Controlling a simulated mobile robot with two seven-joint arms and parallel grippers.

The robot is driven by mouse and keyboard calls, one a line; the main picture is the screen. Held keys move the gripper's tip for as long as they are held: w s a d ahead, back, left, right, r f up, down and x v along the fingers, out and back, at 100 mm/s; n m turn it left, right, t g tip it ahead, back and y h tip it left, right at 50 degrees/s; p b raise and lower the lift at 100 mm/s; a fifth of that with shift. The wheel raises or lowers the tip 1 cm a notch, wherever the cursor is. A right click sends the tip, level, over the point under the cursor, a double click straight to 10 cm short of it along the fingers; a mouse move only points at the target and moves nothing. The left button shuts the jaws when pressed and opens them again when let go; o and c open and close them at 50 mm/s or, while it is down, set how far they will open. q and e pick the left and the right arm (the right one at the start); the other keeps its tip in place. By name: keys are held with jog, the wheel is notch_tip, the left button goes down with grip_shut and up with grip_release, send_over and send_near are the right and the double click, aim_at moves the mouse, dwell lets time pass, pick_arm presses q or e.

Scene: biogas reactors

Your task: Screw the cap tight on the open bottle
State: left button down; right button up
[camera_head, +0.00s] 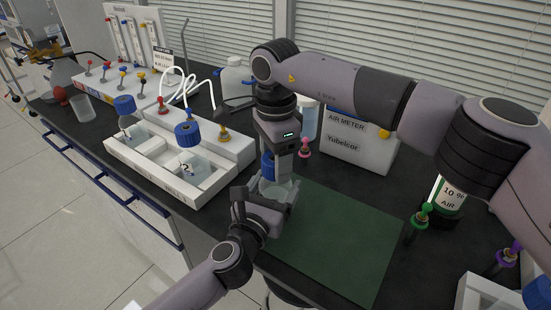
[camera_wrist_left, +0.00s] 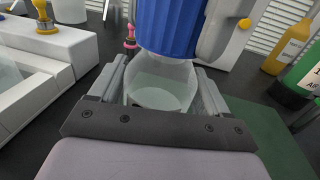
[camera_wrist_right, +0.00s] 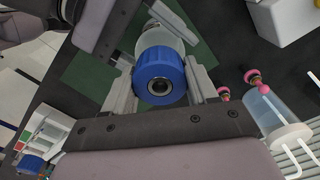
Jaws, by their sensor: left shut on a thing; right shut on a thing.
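The bottle (camera_wrist_left: 160,85) is clear with a pale content and stands upright at the green mat's edge; in the head view its body (camera_head: 274,188) shows between my grippers. My left gripper (camera_head: 272,196) is shut on the bottle's body from the front. The blue cap (camera_wrist_left: 168,28) sits at the top of the bottle. In the right wrist view the cap (camera_wrist_right: 160,78) lies between the fingers of my right gripper (camera_wrist_right: 161,88). My right gripper comes from above and is shut on the cap. Whether the cap's thread is fully seated cannot be seen.
A white tray (camera_head: 150,186) with two blue-capped bottles stands at the left. Behind are a white valve panel (camera_head: 105,85) and the air meter box (camera_head: 357,148). The green mat (camera_head: 335,240) is mostly clear.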

jog(key=m, duration=0.6)
jog(key=shift+m, duration=0.3)
jog(key=m, duration=0.4)
jog(key=shift+m, duration=0.3)
jog(key=m, duration=1.1)
jog(key=shift+m, duration=0.3)
jog(key=o, duration=1.2)
jog(key=shift+o, duration=0.2)
notch_tip(320, 180, up, 12)
